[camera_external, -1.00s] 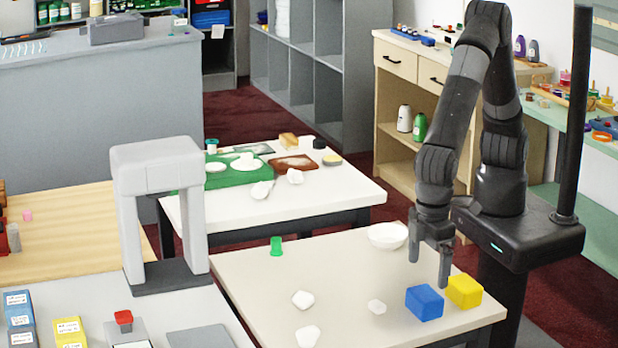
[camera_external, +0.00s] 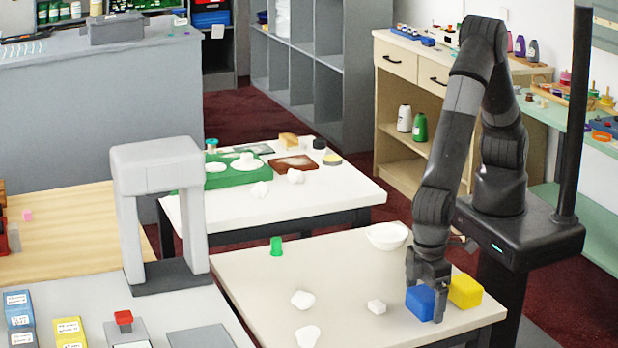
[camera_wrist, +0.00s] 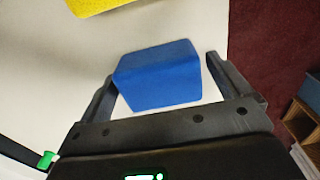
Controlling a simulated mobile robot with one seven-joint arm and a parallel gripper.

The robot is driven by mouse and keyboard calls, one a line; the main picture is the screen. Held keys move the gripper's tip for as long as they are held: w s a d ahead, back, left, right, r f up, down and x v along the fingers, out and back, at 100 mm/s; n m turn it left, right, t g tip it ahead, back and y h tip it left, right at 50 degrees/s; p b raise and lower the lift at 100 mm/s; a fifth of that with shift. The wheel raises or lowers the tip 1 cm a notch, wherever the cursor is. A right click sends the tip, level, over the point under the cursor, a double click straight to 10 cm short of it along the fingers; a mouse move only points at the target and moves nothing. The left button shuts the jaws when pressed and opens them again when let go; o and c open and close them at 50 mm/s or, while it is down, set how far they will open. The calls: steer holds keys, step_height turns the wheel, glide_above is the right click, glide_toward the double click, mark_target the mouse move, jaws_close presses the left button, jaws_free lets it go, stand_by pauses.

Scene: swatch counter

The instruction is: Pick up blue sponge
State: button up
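The blue sponge (camera_external: 420,302) is a block on the near right part of the white table. In the wrist view the blue sponge (camera_wrist: 160,75) lies between my two gripper fingers. My gripper (camera_external: 427,300) is down at the sponge in the external view, one finger in front of it. In the wrist view my gripper (camera_wrist: 160,82) is open, with a visible gap between the sponge and the right finger. The left finger is close to the sponge's left side; I cannot tell whether it touches.
A yellow block (camera_external: 465,291) stands right beside the sponge; its edge shows in the wrist view (camera_wrist: 95,4). The table's front right edge is near.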

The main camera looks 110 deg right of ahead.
steer(key=c, duration=0.9)
steer(key=shift+r, duration=0.2)
